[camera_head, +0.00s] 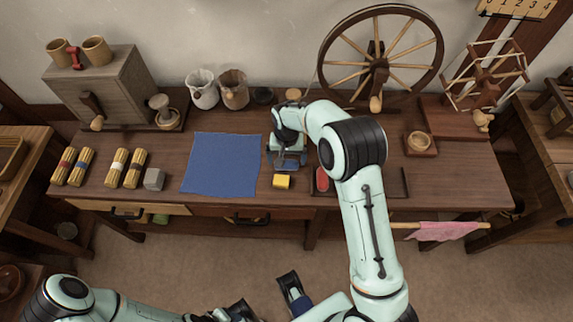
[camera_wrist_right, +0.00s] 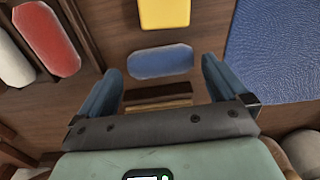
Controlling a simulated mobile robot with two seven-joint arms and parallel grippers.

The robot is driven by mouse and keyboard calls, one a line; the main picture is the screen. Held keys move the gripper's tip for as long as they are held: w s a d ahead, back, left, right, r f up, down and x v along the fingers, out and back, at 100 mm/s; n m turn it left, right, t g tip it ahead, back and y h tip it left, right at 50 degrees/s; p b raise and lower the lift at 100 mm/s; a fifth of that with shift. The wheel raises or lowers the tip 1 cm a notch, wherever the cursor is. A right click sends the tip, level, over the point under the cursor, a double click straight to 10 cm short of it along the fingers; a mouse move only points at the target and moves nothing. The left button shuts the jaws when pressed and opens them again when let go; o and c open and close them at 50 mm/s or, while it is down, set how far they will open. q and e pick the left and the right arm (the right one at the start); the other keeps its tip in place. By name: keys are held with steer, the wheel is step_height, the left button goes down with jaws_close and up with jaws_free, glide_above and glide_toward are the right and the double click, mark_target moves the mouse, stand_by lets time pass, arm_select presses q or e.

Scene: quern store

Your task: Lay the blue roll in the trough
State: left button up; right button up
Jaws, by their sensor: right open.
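The blue roll (camera_wrist_right: 160,61) lies on the bench top in the right wrist view, between the tips of my right gripper (camera_wrist_right: 162,75). The jaws are spread, with a gap on both sides of the roll. In the head view my right gripper (camera_head: 287,160) is low over the bench and hides most of the roll. The trough (camera_head: 405,182) is the dark shallow tray to its right, partly hidden by my arm. A red roll (camera_head: 322,180) lies in it; the wrist view also shows a white roll (camera_wrist_right: 14,62) there. My left gripper (camera_head: 268,300) is at the bottom edge, partly cut off.
A yellow block (camera_head: 281,181) stands just in front of my right gripper. A blue cloth (camera_head: 222,163) lies flat to the left. A grey block (camera_head: 154,179) and several straw bundles (camera_head: 132,168) are farther left. A spinning wheel (camera_head: 380,52) stands behind.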

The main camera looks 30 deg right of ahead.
step_height(320, 180, down, 2)
steer(key=shift+f, duration=0.1)
steer(key=c, duration=0.8)
steer(key=shift+c, duration=0.2)
